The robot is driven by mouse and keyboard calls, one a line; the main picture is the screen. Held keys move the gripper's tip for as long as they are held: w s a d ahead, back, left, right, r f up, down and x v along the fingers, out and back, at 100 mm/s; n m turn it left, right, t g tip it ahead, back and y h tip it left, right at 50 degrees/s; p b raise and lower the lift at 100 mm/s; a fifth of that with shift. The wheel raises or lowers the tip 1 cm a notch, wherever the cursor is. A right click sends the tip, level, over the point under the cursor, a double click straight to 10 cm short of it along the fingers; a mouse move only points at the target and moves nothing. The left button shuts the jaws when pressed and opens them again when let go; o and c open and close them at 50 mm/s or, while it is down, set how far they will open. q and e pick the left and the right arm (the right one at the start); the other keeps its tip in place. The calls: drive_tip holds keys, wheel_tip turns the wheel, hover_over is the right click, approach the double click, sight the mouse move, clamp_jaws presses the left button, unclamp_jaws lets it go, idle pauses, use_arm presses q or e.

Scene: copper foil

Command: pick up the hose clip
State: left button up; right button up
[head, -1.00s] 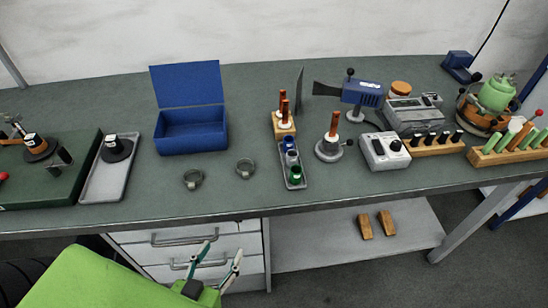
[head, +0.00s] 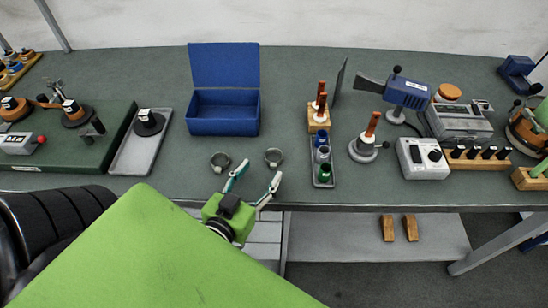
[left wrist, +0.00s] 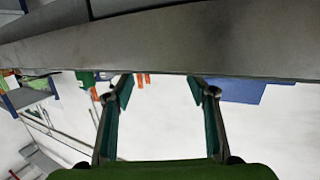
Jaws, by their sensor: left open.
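Two small grey ring-shaped hose clips lie on the bench top in the head view: one on the left (head: 220,161) and one on the right (head: 273,157). My left gripper (head: 260,173) is open and empty at the front edge of the bench. Its fingertips are close in front of the two clips and apart from them, as far as I can tell. The left wrist view shows its spread fingers (left wrist: 160,88) with nothing between them and the bench edge across the top. No clip shows there. My right gripper is in neither view.
An open blue box (head: 223,113) stands behind the clips. A narrow tray with small bottles (head: 323,182) is to their right, and a grey tray (head: 131,158) is to their left. The bench's front edge (head: 400,206) is close under my gripper. The bench around the clips is clear.

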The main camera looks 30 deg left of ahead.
sight(277, 151)
use_arm(q)
drive_tip(key=shift+p+x, duration=0.65)
drive_tip(key=shift+x, duration=2.15)
drive_tip(key=shift+d+r, duration=0.1)
drive_tip(key=c, duration=1)
